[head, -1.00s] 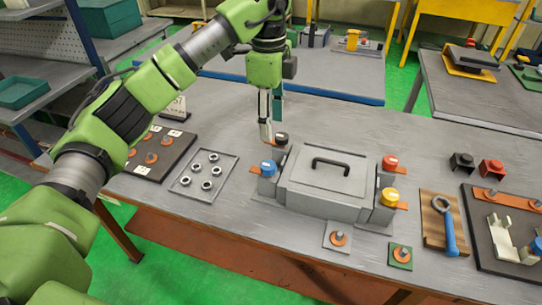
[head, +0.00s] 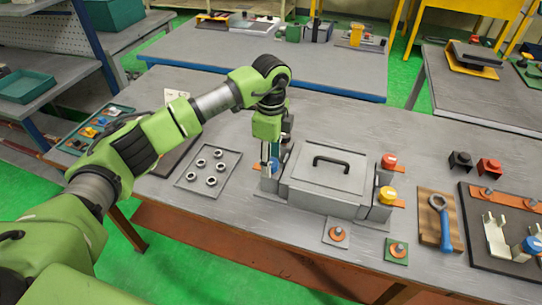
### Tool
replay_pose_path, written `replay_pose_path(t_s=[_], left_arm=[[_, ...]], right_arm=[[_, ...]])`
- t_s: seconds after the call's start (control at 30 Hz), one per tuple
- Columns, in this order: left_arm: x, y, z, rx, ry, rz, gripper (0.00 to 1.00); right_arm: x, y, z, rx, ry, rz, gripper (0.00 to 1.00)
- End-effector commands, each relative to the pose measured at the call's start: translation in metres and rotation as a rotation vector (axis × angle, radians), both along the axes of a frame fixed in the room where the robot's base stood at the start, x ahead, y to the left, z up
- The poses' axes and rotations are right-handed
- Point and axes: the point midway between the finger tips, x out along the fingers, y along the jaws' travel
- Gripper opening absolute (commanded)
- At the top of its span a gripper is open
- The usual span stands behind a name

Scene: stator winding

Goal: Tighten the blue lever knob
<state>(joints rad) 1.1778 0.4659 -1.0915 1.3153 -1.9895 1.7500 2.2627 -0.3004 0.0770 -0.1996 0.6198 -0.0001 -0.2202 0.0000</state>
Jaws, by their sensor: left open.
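The grey box (head: 326,176) with a black handle stands on the table. A blue knob (head: 275,166) sits at its left side, mostly hidden by my left gripper. My left gripper (head: 269,170) is open and points down, its fingers at the blue knob; I cannot tell whether they touch it. The knob's lever is not clear. A second blue knob (head: 533,246) is on the dark fixture plate at the far right. The black knob on the box's left side is hidden behind my gripper. My right gripper is not in view.
A red knob (head: 389,161) and a yellow knob (head: 388,195) are on the box's right side. A tray of several metal nuts (head: 184,181) lies left of the box. A wrench (head: 446,225) lies on a wooden board (head: 427,229). The table behind the box is clear.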

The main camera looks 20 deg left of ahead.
Motion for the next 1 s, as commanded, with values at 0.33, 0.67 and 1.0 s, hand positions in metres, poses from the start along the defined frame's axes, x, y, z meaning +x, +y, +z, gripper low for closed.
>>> replay_pose_path(t_s=[0.33, 0.67, 1.0], left_arm=[[0.000, 0.000, -0.002, 0.000, 0.000, 0.000, 0.28], [0.000, 0.000, -0.002, 0.000, 0.000, -0.007, 0.09], [0.001, 0.000, -0.003, 0.000, -0.002, -0.146, 0.09]], right_arm=[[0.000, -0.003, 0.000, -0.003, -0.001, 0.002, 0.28], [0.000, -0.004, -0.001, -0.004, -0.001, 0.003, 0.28], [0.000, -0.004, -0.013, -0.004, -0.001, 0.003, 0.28]])
